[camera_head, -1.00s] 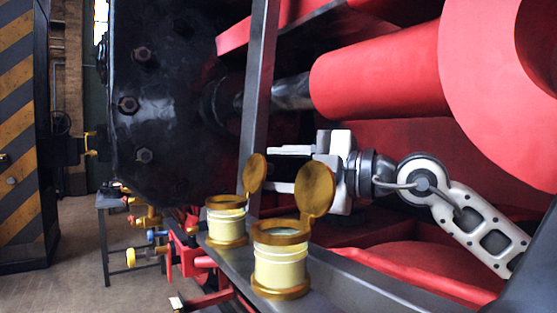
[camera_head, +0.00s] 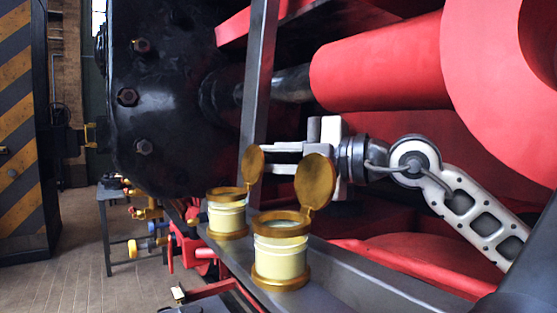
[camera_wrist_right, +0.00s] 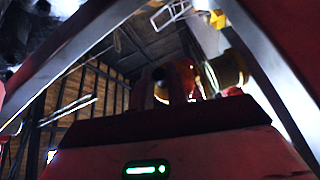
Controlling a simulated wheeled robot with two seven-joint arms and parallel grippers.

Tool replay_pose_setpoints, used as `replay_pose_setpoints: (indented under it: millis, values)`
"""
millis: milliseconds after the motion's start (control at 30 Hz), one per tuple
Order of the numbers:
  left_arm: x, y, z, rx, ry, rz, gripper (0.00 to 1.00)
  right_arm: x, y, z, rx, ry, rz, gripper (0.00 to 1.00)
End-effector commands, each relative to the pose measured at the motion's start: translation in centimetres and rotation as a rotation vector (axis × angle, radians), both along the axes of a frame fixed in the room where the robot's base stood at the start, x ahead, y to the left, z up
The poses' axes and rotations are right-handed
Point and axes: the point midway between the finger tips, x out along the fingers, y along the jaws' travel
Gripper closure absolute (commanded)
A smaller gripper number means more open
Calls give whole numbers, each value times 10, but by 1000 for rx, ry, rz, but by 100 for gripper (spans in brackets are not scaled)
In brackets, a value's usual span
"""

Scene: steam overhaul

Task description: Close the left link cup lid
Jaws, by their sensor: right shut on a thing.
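Two cream oil cups with brass rims stand side by side on a grey ledge. The left link cup (camera_head: 227,216) is the farther one. Its round brass lid (camera_head: 252,165) stands upright and open. The nearer cup (camera_head: 280,256) also has its lid (camera_head: 315,181) raised. My right gripper (camera_head: 268,158) comes in from the right behind the nearer lid. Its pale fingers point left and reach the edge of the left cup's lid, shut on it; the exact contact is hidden. My left gripper is not in view.
A dark upright bar (camera_head: 257,85) rises behind the left cup. Red machinery (camera_head: 385,70) fills the space above and behind my right arm. The grey ledge (camera_head: 345,280) is bare right of the near cup. The right wrist view is dark and tilted.

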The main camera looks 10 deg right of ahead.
Motion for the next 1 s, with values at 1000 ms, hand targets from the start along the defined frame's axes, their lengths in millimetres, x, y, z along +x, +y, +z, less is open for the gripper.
replay_pose_setpoints:
  millis: [1000]
  values:
    - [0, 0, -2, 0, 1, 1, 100, -10, 26, 15, -493, -178, 2, 100]
